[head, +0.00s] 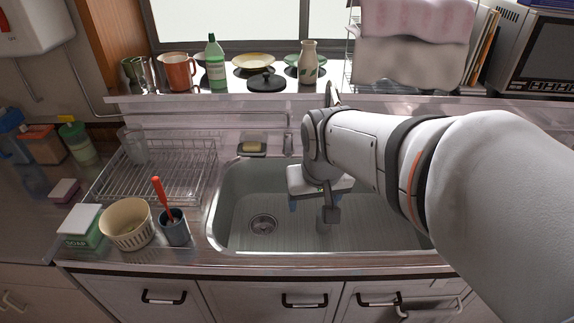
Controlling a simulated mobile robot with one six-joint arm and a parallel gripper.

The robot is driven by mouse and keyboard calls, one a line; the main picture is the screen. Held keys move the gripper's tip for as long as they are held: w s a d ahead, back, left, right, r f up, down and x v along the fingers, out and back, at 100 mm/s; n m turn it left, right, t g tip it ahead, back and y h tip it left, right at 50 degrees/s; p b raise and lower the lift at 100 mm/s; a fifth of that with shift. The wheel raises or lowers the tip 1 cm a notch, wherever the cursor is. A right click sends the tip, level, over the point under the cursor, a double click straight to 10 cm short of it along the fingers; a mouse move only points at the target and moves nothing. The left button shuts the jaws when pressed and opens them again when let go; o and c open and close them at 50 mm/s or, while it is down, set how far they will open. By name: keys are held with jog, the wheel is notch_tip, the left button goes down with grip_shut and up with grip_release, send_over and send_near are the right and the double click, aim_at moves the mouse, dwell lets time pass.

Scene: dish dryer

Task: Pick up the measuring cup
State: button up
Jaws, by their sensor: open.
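I cannot tell for sure which vessel is the measuring cup. A clear, see-through cup (132,146) stands at the back left of the wire dish rack (160,180); its markings are too small to make out. My gripper (313,208) hangs over the sink (370,240), pointing down, open, with nothing seen between its fingers. It is well to the right of the clear cup and apart from it. My arm hides the right part of the sink.
A cream ribbed bowl (127,224), a grey-blue cup (174,232) with a red-handled tool and a soap box (80,226) stand left of the sink. A red mug (179,72), green bottle (215,62) and vase (308,62) line the back shelf. The sink's left part is clear.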

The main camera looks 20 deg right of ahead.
jog(key=shift+o, duration=1)
jog(key=w+d+f+m+b, duration=0.1)
jog(key=w+d+f+b, duration=0.1)
jog(key=w+f+b, duration=0.2)
jog(key=w+d+f+b, duration=0.3)
jog(key=w+f+b, duration=0.1)
jog(key=f, duration=0.5)
jog(key=shift+w+m+h, duration=0.2)
jog(key=shift+m+h, duration=0.1)
jog(key=shift+m, duration=0.1)
jog(key=w+d+f+b, duration=0.3)
jog(key=w+f+b, duration=0.1)
jog(key=f, duration=0.3)
jog(key=w+d+f+m+b, duration=0.1)
jog(key=w+d+f+b, duration=0.2)
jog(key=f, duration=0.5)
jog(key=w+d+f+m+h+b, duration=0.1)
jog(key=w+d+f+b, duration=0.2)
jog(key=w+f+b, duration=0.3)
notch_tip(320, 180, down, 2)
jog(key=shift+f+t+b, duration=0.2)
jog(key=shift+t+b, duration=0.2)
jog(key=shift+s+r, duration=0.1)
jog(key=shift+c, duration=0.2)
jog(key=c, duration=1.3)
jog(key=shift+r, duration=0.15)
jog(key=shift+r+p, duration=1.6)
jog(key=shift+r, duration=3.2)
